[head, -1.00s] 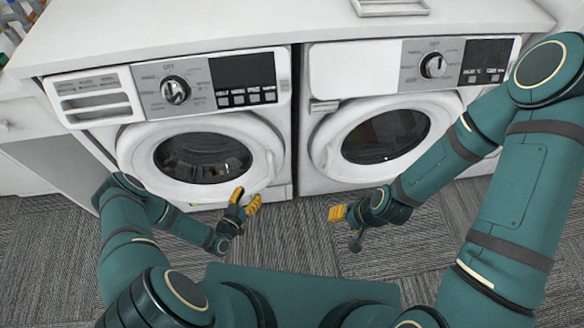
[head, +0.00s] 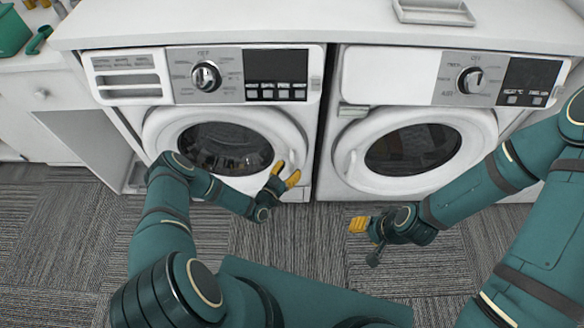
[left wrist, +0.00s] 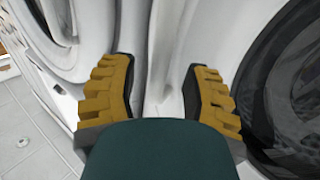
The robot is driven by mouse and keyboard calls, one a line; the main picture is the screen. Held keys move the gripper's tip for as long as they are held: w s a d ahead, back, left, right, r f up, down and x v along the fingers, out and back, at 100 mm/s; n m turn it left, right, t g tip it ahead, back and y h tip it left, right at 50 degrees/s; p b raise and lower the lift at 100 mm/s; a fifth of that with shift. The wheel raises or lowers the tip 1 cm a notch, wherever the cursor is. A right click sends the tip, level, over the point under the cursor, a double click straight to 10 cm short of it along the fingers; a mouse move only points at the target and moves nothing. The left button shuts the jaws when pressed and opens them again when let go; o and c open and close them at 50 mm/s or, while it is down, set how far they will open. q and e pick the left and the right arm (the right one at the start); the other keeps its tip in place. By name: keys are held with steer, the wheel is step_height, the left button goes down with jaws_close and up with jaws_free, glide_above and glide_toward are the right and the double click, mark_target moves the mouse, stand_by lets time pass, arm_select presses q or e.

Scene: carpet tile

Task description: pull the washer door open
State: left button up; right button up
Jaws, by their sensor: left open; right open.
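The washer (head: 130,90) is the left white machine, with a detergent drawer at its upper left. Its round door (head: 160,130) has a white rim and dark glass and looks closed. My left gripper (head: 286,174) is open at the lower right edge of this door. In the left wrist view its yellow-padded fingers (left wrist: 160,92) stand apart, with a white part of the door (left wrist: 165,65) ahead between them. Dark door glass (left wrist: 290,95) lies to the right. I cannot tell whether the fingers touch the door. My right gripper (head: 358,224) is open and empty over the carpet.
A second front-loading machine (head: 385,75) stands close to the right, its round door (head: 345,160) closed. A white countertop (head: 300,22) with a tray (head: 435,12) runs above both. A cabinet (head: 35,105) stands at the left. Grey carpet (head: 60,240) is clear in front.

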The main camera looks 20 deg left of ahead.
arm_select(q)
steer(key=shift+x, duration=0.95)
jaws_close()
steer(key=shift+s, duration=0.1)
